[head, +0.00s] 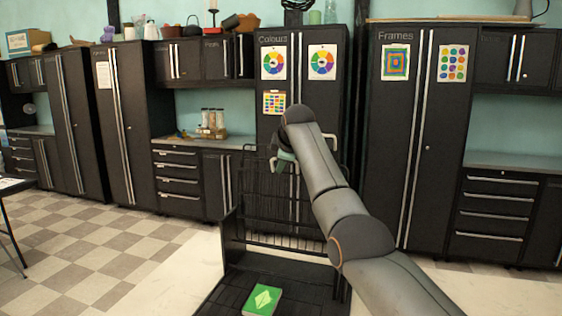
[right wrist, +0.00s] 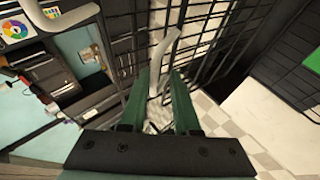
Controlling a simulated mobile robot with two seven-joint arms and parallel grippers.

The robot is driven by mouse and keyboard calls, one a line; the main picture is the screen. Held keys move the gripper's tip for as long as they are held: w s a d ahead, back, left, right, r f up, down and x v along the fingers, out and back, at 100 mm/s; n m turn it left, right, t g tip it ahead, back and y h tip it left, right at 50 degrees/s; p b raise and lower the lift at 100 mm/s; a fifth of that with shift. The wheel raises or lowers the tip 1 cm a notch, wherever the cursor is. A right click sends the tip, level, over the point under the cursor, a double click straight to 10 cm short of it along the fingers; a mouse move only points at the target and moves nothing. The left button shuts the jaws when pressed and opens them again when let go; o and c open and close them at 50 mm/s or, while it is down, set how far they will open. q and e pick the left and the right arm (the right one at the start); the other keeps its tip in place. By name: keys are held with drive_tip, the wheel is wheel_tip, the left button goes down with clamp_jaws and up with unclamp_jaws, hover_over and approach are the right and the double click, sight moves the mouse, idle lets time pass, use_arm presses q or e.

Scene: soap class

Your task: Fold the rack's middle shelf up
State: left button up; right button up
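The rack (head: 232,240) is a black wire frame on a dark base, standing at the centre of the head view. Its upright wire mesh (head: 262,205) is partly hidden by my right arm. A lower wire panel (head: 285,241) shows above the base; I cannot tell for certain which panel is the middle shelf. My right gripper (head: 284,160) is at the upper part of the rack. In the right wrist view its two green fingers (right wrist: 160,80) stand apart, with a pale curved bar (right wrist: 158,55) between or just beyond them. Contact is unclear. My left gripper is out of view.
A green box (head: 262,299) lies on the rack's base. Tall black cabinets (head: 398,150) and a drawer unit (head: 180,180) line the wall behind. A table edge (head: 12,185) shows at far left. The checkered floor (head: 110,250) left of the rack is clear.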

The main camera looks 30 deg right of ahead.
drive_tip(key=shift+o, duration=0.7)
drive_tip(key=shift+r, duration=0.15)
drive_tip(key=b+v, duration=0.5)
drive_tip(key=v, duration=0.7)
drive_tip(key=shift+s+a, duration=0.2)
drive_tip(key=shift+s, duration=0.05)
